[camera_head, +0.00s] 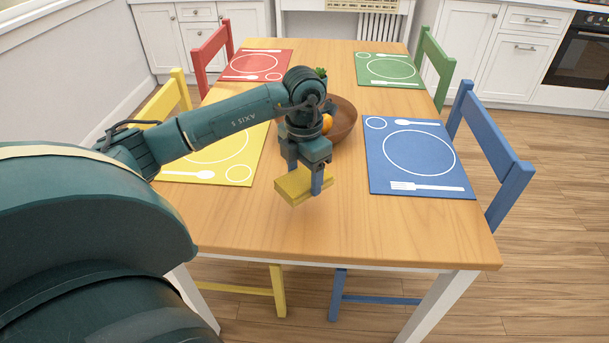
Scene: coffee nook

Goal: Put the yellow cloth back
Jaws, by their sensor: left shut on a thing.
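The yellow cloth (297,191) is a small folded block in the middle of the view. My left gripper (305,178) is shut on it, with one finger showing on its near right side. The cloth appears over the wooden table (330,230), between the yellow placemat and the blue placemat. I cannot tell for sure whether it touches the table top. My right gripper is not in view.
A brown bowl (343,118) with fruit stands behind my left gripper. Yellow (246,160), blue (432,187), red (280,60) and green (392,82) placemats lie on the table. Matching chairs stand at the sides. The near table end is clear.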

